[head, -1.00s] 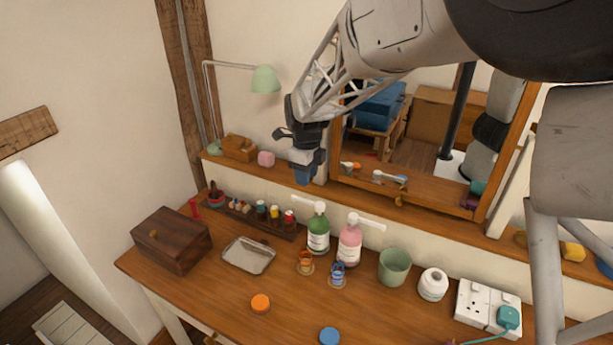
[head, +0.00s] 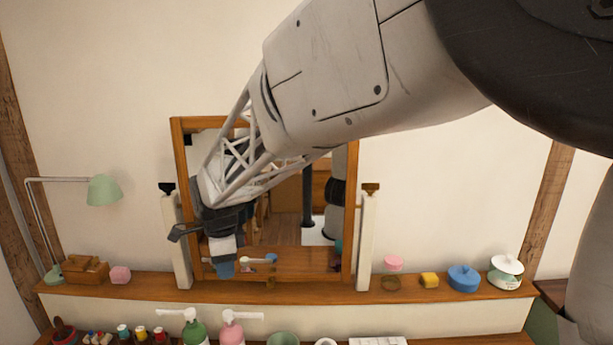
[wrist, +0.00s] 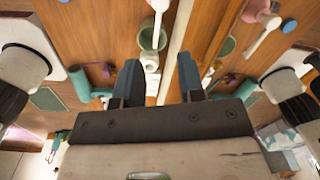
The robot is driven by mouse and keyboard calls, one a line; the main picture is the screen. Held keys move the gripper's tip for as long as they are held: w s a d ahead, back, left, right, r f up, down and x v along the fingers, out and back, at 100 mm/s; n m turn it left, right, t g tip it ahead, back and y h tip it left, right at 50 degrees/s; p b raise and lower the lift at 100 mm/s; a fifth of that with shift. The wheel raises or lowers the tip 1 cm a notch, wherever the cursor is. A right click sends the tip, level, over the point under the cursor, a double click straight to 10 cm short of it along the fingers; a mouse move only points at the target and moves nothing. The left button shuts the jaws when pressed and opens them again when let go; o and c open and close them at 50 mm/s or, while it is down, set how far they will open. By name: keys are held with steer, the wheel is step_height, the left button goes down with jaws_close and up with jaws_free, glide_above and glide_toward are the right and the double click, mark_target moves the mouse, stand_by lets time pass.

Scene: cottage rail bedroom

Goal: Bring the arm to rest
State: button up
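My gripper (head: 224,268) hangs in front of the lower left part of the wood-framed mirror (head: 178,160) in the head view, with its blue-grey fingertips pointing down. In the wrist view my gripper (wrist: 160,78) shows two fingers clearly apart with nothing held between them. Beyond the gap lie the dresser top and small items on it. The arm reaches in from the upper right of the head view and covers part of the mirror.
Below stand a green pump bottle (head: 195,332) and a pink one (head: 232,333).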

steer(key=s+d+r+n, duration=0.2)
steer(key=s+d, duration=0.1)
steer(key=d, duration=0.4)
steer(key=s+d+r+n+t, duration=0.1)
steer(key=s+d+r+n, duration=0.15)
steer(key=d, duration=0.55)
steer(key=s+d+r+n, duration=0.1)
steer(key=s+d+n, duration=0.1)
steer(key=s+d, duration=0.35)
steer(key=s+d+f+n+t, duration=0.1)
steer(key=s+d+n, duration=0.6)
steer(key=s+d, duration=0.9)
steer(key=shift+s+d+f+h, duration=0.3)
steer(key=shift+s+d+f, duration=0.1)
steer(key=shift+f, duration=0.15)
steer(key=shift+n, duration=0.25)
